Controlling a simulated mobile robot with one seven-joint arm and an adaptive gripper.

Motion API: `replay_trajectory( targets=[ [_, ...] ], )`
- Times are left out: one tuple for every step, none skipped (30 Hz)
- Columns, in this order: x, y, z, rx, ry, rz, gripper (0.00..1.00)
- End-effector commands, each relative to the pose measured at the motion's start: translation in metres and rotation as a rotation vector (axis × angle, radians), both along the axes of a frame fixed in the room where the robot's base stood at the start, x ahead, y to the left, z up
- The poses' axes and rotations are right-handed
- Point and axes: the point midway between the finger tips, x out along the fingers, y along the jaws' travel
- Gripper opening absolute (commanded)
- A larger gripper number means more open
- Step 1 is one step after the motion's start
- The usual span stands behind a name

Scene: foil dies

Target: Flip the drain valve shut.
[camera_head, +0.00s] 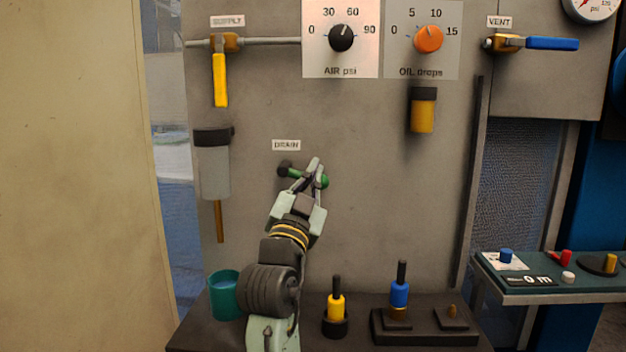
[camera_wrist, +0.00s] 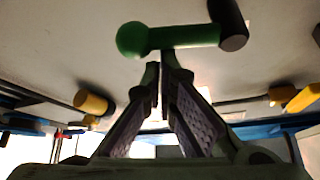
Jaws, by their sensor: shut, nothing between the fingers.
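The drain valve has a green lever (camera_head: 322,182) with a rounded end and a dark pivot (camera_head: 285,169), mounted on the grey panel under the DRAIN label (camera_head: 286,145). The lever lies roughly level, pointing right from the pivot. My gripper (camera_head: 315,172) is at the lever, its fingers partly covering it. In the wrist view the green lever (camera_wrist: 185,38) and its ball end (camera_wrist: 132,40) lie just beyond the closed fingertips (camera_wrist: 163,72). The fingers are shut with nothing between them. I cannot tell whether the tips touch the lever.
A yellow-handled supply valve (camera_head: 220,80) and a grey bowl (camera_head: 213,170) are on the panel's left. A blue-handled vent valve (camera_head: 552,43) is at upper right. Below, a teal cup (camera_head: 224,295) and yellow (camera_head: 336,307) and blue (camera_head: 400,294) tools stand on the dark bench.

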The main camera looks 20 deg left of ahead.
Motion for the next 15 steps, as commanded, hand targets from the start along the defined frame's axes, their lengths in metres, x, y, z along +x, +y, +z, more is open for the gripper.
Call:
replay_trajectory(
  targets=[
    [0.0, 0.002, -0.006, 0.021, 0.007, 0.003, 0.0],
    [0.0, 0.002, -0.007, 0.035, 0.013, 0.002, 0.0],
    [0.0, 0.002, -0.009, 0.058, 0.019, 0.004, 0.0],
    [0.0, 0.003, -0.01, 0.077, 0.023, 0.004, 0.0],
    [-0.001, 0.003, -0.012, 0.097, 0.03, 0.004, 0.0],
    [-0.001, 0.003, -0.014, 0.127, 0.038, 0.004, 0.0],
    [-0.001, 0.003, -0.016, 0.152, 0.044, 0.005, 0.0],
    [-0.001, 0.004, -0.018, 0.176, 0.052, 0.005, 0.0],
    [-0.001, 0.004, -0.02, 0.213, 0.063, 0.005, 0.0],
    [-0.001, 0.005, -0.022, 0.241, 0.07, 0.005, 0.0],
    [-0.001, 0.005, -0.024, 0.268, 0.078, 0.005, 0.0],
    [-0.002, 0.006, -0.026, 0.304, 0.09, 0.005, 0.0],
    [-0.002, 0.007, -0.027, 0.332, 0.097, 0.004, 0.0],
    [-0.002, 0.007, -0.028, 0.36, 0.105, 0.005, 0.0],
    [-0.002, 0.008, -0.03, 0.396, 0.117, 0.004, 0.0]
  ],
)
